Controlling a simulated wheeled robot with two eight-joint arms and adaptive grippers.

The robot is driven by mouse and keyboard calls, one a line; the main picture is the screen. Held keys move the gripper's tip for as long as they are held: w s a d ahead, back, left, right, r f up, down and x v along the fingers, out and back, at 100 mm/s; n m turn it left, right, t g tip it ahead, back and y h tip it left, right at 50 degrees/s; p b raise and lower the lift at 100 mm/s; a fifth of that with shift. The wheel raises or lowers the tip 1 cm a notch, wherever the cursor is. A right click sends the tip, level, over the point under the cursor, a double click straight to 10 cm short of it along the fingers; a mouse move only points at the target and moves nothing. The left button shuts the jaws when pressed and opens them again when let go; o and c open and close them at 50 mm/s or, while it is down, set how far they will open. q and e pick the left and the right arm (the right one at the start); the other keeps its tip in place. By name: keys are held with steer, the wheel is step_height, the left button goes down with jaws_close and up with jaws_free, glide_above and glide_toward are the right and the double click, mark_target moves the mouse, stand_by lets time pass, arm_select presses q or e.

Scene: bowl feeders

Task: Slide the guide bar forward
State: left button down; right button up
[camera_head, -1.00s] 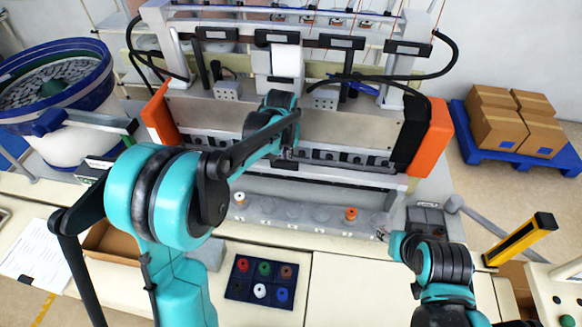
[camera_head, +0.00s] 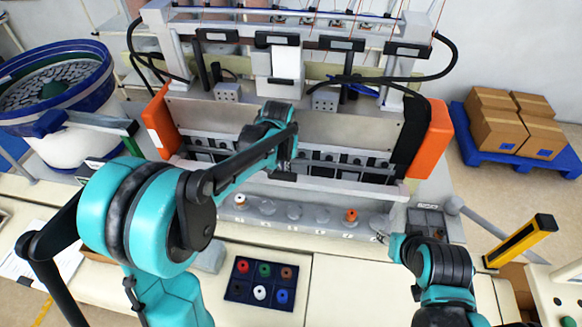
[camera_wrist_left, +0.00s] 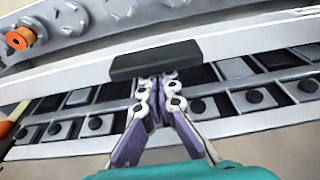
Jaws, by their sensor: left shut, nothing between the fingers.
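The guide bar is a long pale bar (camera_head: 345,186) across the front of the machine, with a black handle block (camera_wrist_left: 155,60) at its middle. My left gripper (camera_head: 284,168) is at that block; the left wrist view shows its two fingers (camera_wrist_left: 158,82) together, their tips at the block's near edge. Nothing shows between them, and whether the tips touch the block is hard to tell. A row of black round buttons (camera_wrist_left: 205,106) lies behind the bar. My right gripper (camera_head: 383,238) is at the lower right, away from the bar, too small to read.
A grey strip of round seats (camera_head: 295,212) lies in front of the bar, with a white spool (camera_head: 240,201) and an orange spool (camera_head: 351,215). A dark tray (camera_head: 235,290) of coloured spools sits on the table. Orange end blocks (camera_head: 428,140) flank the machine.

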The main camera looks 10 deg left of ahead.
mark_target(282, 182)
arm_select(q)
steer(key=s, duration=0.5)
steer(key=shift+f, duration=0.2)
stand_by(0.4)
steer(key=shift+w+r+p, duration=0.35)
steer(key=shift+w+r, duration=0.15)
steer(key=shift+w, duration=0.1)
steer(key=p+v, duration=0.1)
steer(key=v, duration=0.1)
steer(key=w+p+v, duration=0.1)
steer(key=p+v, duration=0.1)
steer(key=shift+s+r, duration=0.1)
steer(key=shift+r, duration=0.35)
steer(key=p+v, duration=0.2)
steer(key=v, duration=0.1)
steer(key=shift+w+r+p, duration=0.2)
steer(key=shift+w+p, duration=0.1)
steer(key=shift+w, duration=0.05)
